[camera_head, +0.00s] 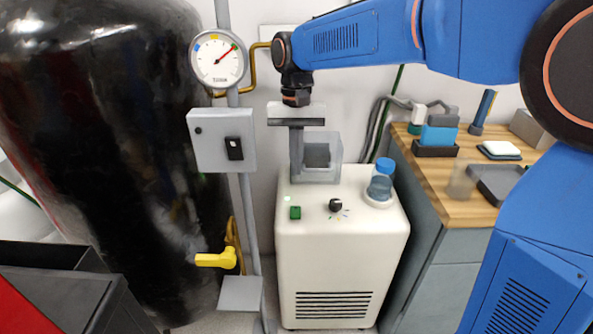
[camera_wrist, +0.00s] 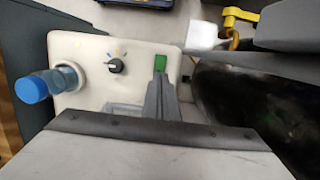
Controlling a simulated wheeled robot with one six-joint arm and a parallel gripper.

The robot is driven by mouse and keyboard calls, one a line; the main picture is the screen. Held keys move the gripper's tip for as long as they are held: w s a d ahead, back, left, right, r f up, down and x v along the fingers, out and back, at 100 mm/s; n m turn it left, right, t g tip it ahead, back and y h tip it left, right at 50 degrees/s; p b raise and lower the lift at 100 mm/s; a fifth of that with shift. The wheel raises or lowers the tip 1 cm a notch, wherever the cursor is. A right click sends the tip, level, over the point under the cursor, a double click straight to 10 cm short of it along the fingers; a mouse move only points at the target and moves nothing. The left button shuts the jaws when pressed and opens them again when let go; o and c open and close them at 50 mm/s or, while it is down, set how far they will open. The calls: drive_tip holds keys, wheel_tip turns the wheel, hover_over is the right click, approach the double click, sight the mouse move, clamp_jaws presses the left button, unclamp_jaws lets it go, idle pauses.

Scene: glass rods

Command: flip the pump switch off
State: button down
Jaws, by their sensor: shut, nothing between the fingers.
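A grey switch box (camera_head: 222,140) is fixed to a pole left of the middle in the head view, with a black rocker switch (camera_head: 234,148) on its front. No label is readable, and I cannot tell its on or off position. A green switch (camera_head: 295,212) sits on the top front of a white machine (camera_head: 340,270); it also shows in the wrist view (camera_wrist: 160,63). My gripper (camera_head: 296,172) points down above the machine's rear top, right of the box and apart from it. In the wrist view its fingers (camera_wrist: 160,72) are together and empty, partly overlapping the green switch.
The machine also bears a black knob (camera_head: 336,205), a clear box (camera_head: 320,165) and a blue-capped bottle (camera_head: 381,180). A gauge (camera_head: 217,60) is above the switch box, a yellow valve handle (camera_head: 215,260) below. A black tank (camera_head: 110,150) stands left, a wooden counter (camera_head: 470,205) right.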

sight(297, 214)
drive_tip(key=f, duration=0.4)
drive_tip(key=s+f, duration=0.1)
drive_tip(key=f, duration=0.3)
drive_tip(key=s+f, duration=0.1)
drive_tip(key=f, duration=0.3)
drive_tip(key=shift+f, duration=0.1)
drive_tip(key=shift+s+f+t, duration=0.3)
drive_tip(key=shift+t, duration=0.3)
drive_tip(key=shift+w, duration=0.2)
drive_tip(key=shift+w+d, duration=0.1)
drive_tip(key=shift+w, duration=0.55)
drive_tip(key=shift+w+r, duration=0.1)
drive_tip(key=shift+r, duration=0.05)
